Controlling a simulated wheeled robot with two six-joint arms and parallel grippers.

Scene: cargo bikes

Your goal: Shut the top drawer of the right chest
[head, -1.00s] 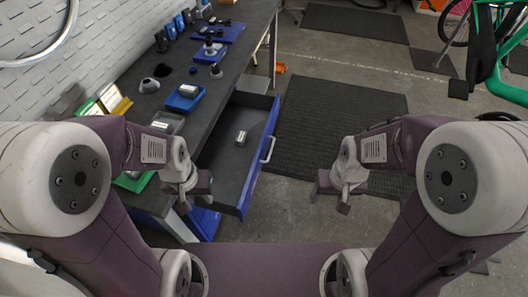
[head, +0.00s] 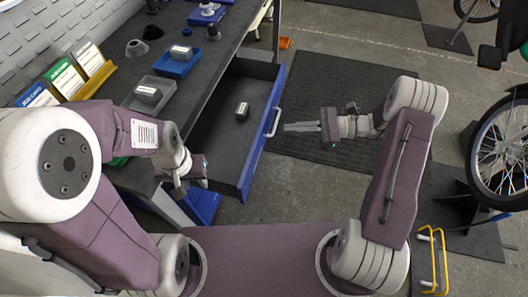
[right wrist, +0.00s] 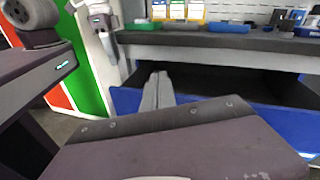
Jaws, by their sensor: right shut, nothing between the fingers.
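The open drawer (head: 262,150) has a blue front and a dark inside, and it sticks out from under the dark workbench. Its pale handle (head: 274,122) is on the outer face. In the right wrist view the fingers (right wrist: 158,90) stand before the blue drawer front (right wrist: 215,113). My left gripper (head: 190,180) is near the bench's front corner; its fingers are unclear.
The workbench top (head: 215,68) holds a blue tray (head: 178,62), a grey tray (head: 153,92) and a yellow rack of cards (head: 90,80). A dark mat (head: 350,85) covers the floor right of the drawer. A bike wheel (head: 500,150) and a yellow frame (head: 432,260) stand at right.

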